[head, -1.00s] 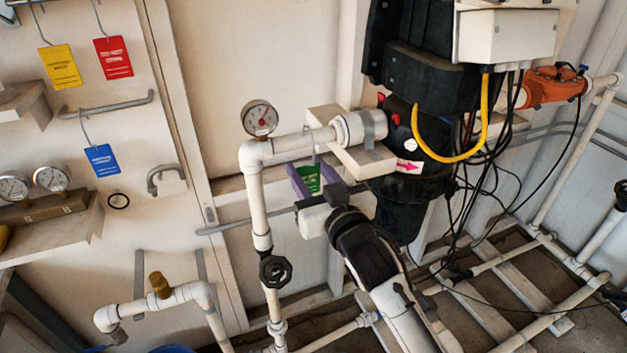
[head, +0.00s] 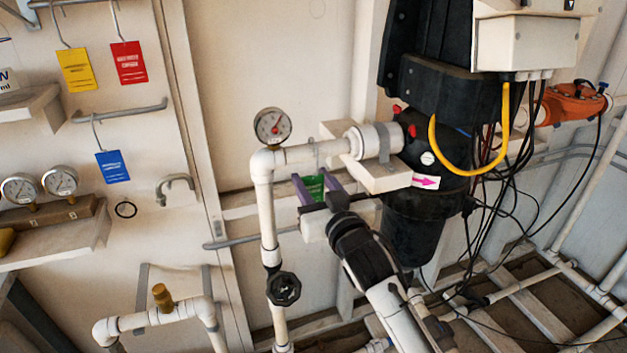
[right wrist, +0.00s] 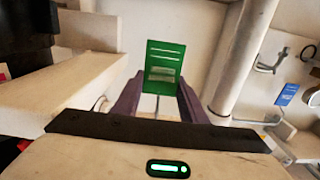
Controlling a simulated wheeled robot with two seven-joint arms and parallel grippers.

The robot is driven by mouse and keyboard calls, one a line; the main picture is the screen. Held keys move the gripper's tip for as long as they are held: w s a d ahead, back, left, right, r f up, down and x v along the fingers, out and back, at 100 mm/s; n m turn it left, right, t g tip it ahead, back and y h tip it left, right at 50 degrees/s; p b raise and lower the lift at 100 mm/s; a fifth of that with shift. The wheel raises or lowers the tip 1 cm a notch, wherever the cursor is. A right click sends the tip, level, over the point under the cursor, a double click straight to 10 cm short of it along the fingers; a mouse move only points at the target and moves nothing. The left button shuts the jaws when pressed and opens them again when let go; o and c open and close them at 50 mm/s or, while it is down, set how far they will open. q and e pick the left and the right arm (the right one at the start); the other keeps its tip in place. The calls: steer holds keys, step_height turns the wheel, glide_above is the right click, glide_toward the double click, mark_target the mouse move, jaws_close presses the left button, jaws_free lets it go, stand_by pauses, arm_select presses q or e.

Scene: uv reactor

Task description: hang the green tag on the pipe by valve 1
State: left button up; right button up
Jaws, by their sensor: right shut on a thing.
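The green tag (head: 314,186) is held between the purple fingers of my right gripper (head: 312,193), which is shut on it. In the right wrist view the tag (right wrist: 163,66) stands up beyond the fingertips (right wrist: 157,92), its face towards the camera. A thin grey wire hook shows faintly above it in the head view. The white vertical pipe (head: 266,212) is just left of the gripper, with a gap between; it also shows in the right wrist view (right wrist: 243,60). A black handwheel valve (head: 283,289) sits lower on that pipe; its number cannot be read. My left gripper is out of view.
A pressure gauge (head: 272,126) tops the pipe's elbow. A white block (head: 378,174) and black reactor housing (head: 420,190) crowd the right side. Yellow (head: 76,70), red (head: 129,62) and blue (head: 113,166) tags hang on the left wall. Loose black cables hang at right.

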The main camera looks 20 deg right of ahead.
steer(key=shift+f, duration=0.15)
steer(key=o, duration=1.2)
steer(key=shift+s, duration=0.1)
steer(key=s, duration=1)
steer(key=s+a+f+n+g+y, duration=0.1)
steer(key=s+f+g, duration=0.3)
steer(key=f, duration=0.6)
steer(key=s+f+g, duration=0.1)
steer(key=s+f, duration=0.4)
steer(key=f, duration=0.6)
steer(key=s+f+g, duration=0.1)
steer(key=s+f, duration=0.4)
steer(key=s+f+g, duration=0.1)
steer(key=s+f, duration=0.4)
steer(key=s, duration=0.1)
steer(key=s+a+f+g, duration=0.1)
steer(key=s+f+g, duration=0.1)
steer(key=s+f, duration=0.3)
steer(key=shift+s+n+y+b, duration=0.15)
steer(key=shift+n+y+b, duration=0.15)
steer(key=shift+y, duration=0.1)
steer(key=shift+r, duration=0.1)
